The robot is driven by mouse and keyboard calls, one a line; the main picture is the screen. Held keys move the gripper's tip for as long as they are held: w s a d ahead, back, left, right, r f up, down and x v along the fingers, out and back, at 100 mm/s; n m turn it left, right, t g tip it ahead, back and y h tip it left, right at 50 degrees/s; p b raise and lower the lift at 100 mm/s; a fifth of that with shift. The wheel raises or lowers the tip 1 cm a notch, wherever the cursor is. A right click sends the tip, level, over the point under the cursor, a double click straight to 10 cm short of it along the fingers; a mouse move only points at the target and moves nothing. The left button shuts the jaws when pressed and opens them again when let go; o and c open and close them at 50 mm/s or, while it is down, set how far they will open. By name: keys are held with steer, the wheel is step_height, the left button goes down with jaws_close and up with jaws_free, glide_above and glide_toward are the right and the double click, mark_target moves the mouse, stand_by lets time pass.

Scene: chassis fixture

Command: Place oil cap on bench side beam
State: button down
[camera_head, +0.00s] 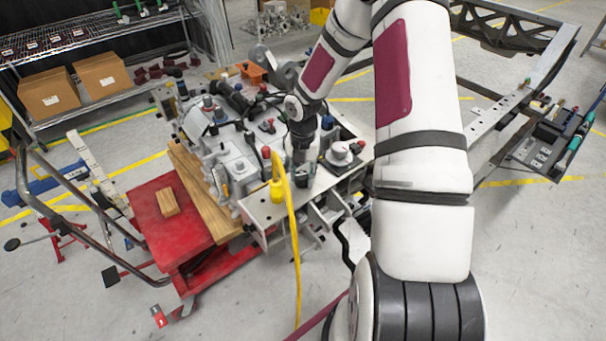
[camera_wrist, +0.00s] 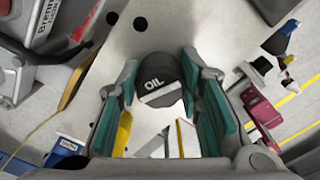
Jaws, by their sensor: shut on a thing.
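The oil cap (camera_wrist: 160,82) is a round black cap with white "OIL" lettering. In the wrist view it sits between the teal-padded fingers of my gripper (camera_wrist: 161,92), which is shut on it. A pale grey plate with round holes (camera_wrist: 122,38) lies behind the cap; whether the cap touches it cannot be told. In the head view my gripper (camera_head: 301,155) points down over the light grey fixture (camera_head: 265,212), and the cap is too small or hidden to make out. Which part is the bench side beam is not certain; a long grey rail (camera_head: 497,112) runs at the right.
An engine assembly (camera_head: 225,160) and a yellow cable (camera_head: 293,245) crowd the space beside my gripper. A red cart (camera_head: 180,225) bears a wooden block (camera_head: 167,202). A rack with cardboard boxes (camera_head: 102,74) stands at the back left. A black tool tray (camera_head: 545,145) is at the right.

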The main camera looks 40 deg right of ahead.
steer(key=shift+f, duration=0.15)
steer(key=c, duration=1.1)
jaws_free()
